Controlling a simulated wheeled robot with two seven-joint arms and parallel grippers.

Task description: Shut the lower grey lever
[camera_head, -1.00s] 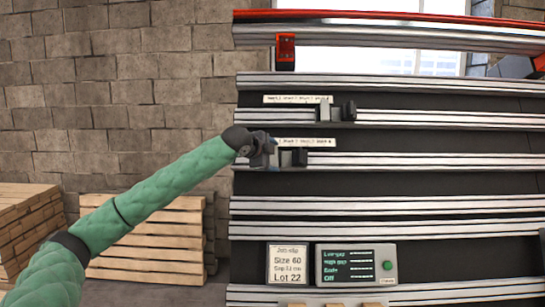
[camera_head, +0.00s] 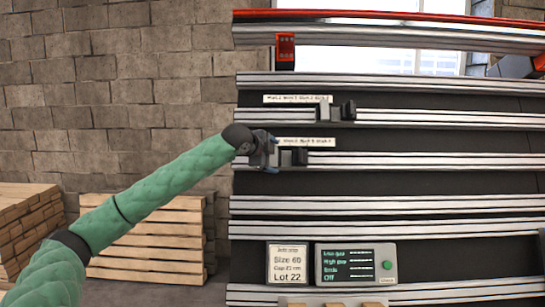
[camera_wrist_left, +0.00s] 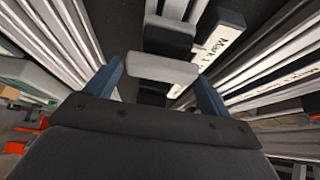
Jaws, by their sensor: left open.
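The lower grey lever (camera_head: 293,157) sits on a metal rail, below a white label strip (camera_head: 307,142). My left gripper (camera_head: 274,156) is at the left end of this lever, its blue fingers apart. In the left wrist view the open fingers (camera_wrist_left: 160,72) stand on either side of a light grey slab (camera_wrist_left: 163,67), with a dark block (camera_wrist_left: 168,38) behind it. I cannot tell whether either finger touches the slab. A second, similar lever (camera_head: 335,111) sits on the rail above, clear of the gripper. My right gripper is out of view.
A grey box with a green button (camera_head: 356,264) and a Size 60 card (camera_head: 288,264) stand on the lower part of the rack. A red bracket (camera_head: 285,50) hangs at the top. Wooden pallets (camera_head: 150,235) stand at the left. The rails right of the levers are clear.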

